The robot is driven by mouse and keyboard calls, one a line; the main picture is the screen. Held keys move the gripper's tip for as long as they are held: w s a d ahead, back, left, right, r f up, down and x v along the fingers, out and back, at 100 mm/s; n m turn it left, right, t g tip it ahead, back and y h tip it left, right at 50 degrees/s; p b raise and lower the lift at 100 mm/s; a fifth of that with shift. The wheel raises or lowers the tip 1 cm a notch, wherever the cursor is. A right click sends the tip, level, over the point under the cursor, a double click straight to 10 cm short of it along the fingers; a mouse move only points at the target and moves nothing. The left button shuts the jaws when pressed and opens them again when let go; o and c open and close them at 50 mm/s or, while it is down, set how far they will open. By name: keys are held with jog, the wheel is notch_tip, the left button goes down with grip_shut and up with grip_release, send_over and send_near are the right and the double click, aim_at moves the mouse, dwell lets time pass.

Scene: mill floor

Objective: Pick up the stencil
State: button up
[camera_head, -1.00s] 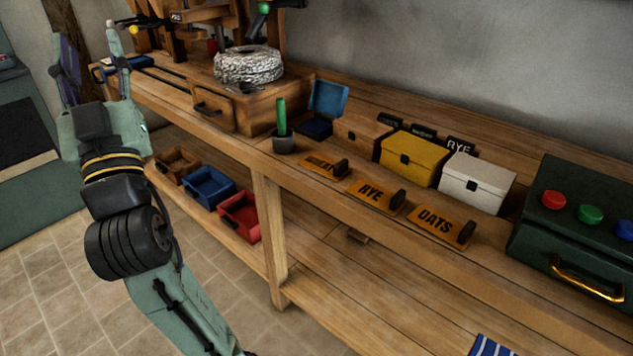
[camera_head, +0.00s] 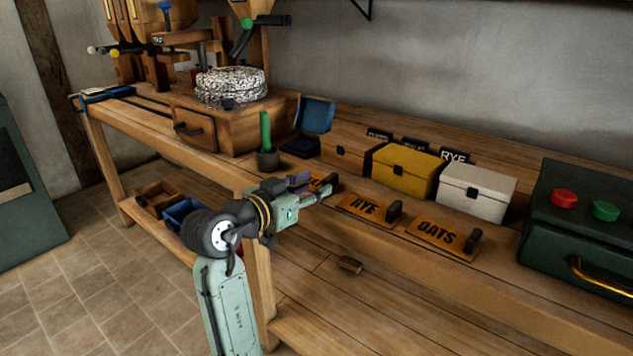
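Three orange stencils with dark handles lie in a row along the workbench's front. The rye stencil (camera_head: 360,206) is in the middle and the oats stencil (camera_head: 436,236) is on the right. The leftmost stencil (camera_head: 317,185) is mostly hidden behind my gripper, and its lettering cannot be read. My gripper (camera_head: 322,186) points right at the bench edge, beside the leftmost stencil. Its fingers look apart, with the fingertips close to that stencil's dark handle (camera_head: 332,180). Whether they touch it cannot be told.
Behind the stencils stand a brown box (camera_head: 347,152), a yellow box (camera_head: 404,170) and a white box (camera_head: 476,192). A dark cup with a green stick (camera_head: 266,135) stands left of my gripper. A green button case (camera_head: 580,215) is at right.

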aim_at(324, 180)
jog(key=p+x, duration=0.1)
jog(key=x, duration=0.4)
jog(key=shift+w+d, duration=0.1)
jog(key=shift+d, duration=0.1)
jog(key=shift+r, duration=0.1)
grip_shut()
dwell(0.5)
